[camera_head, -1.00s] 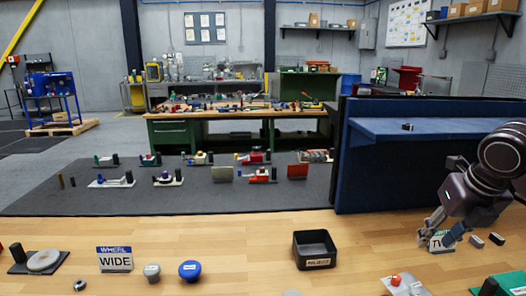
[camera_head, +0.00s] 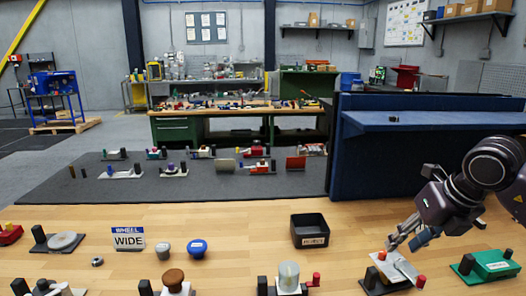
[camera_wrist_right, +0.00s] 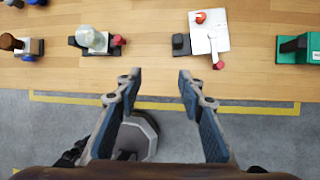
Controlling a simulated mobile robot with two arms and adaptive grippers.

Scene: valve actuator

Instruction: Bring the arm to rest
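My right gripper (camera_head: 408,240) shows at the right of the head view, above the wooden table and seen beside the white-plated device. In the right wrist view its two blue-padded fingers (camera_wrist_right: 160,78) are apart, with nothing between them. They point towards the table, and grey floor shows behind them. My left arm and gripper are out of view.
A white-plated device with red knobs (camera_head: 400,268) and a green device (camera_head: 492,263) stand on the right of the table (camera_head: 240,228). A black bin (camera_head: 310,232), a blue knob (camera_head: 197,247) and a "WIDE" sign (camera_head: 128,239) stand further left. A blue partition (camera_head: 425,160) rises behind.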

